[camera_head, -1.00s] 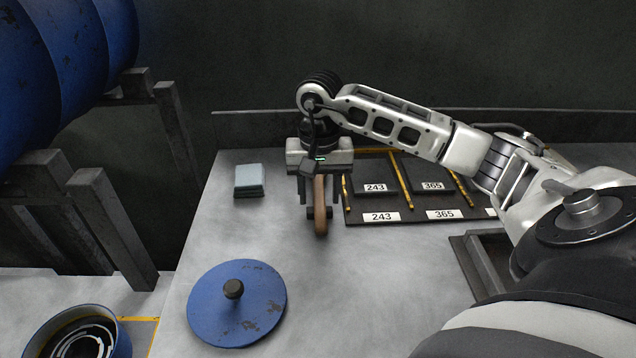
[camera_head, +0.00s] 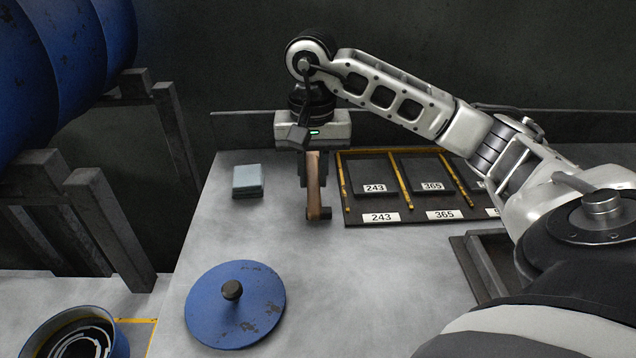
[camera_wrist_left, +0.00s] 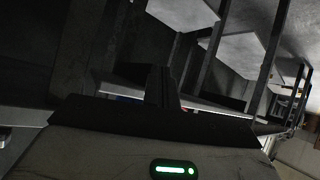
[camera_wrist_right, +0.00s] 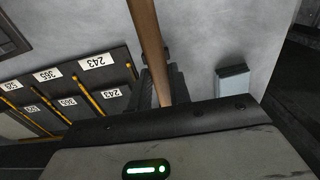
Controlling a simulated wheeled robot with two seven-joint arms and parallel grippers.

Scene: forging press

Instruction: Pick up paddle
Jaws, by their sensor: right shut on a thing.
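The paddle (camera_head: 313,190) is a brown wooden piece, hanging from my right gripper (camera_head: 311,172) over the table's back part in the head view. Dark end pieces show at its lower end. In the right wrist view the paddle's brown shaft (camera_wrist_right: 150,40) runs up between the two fingers of the right gripper (camera_wrist_right: 162,85), which are shut on it. Its far end is cut off there. My left gripper (camera_wrist_left: 163,85) shows only in the left wrist view, its dark fingers close together with nothing seen between them.
A black tray (camera_head: 425,216) with numbered plates and yellow dividers lies right of the paddle. A light blue block stack (camera_head: 248,180) lies left. A round blue lid (camera_head: 236,305) with a black knob lies in front. The table between lid and tray is clear.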

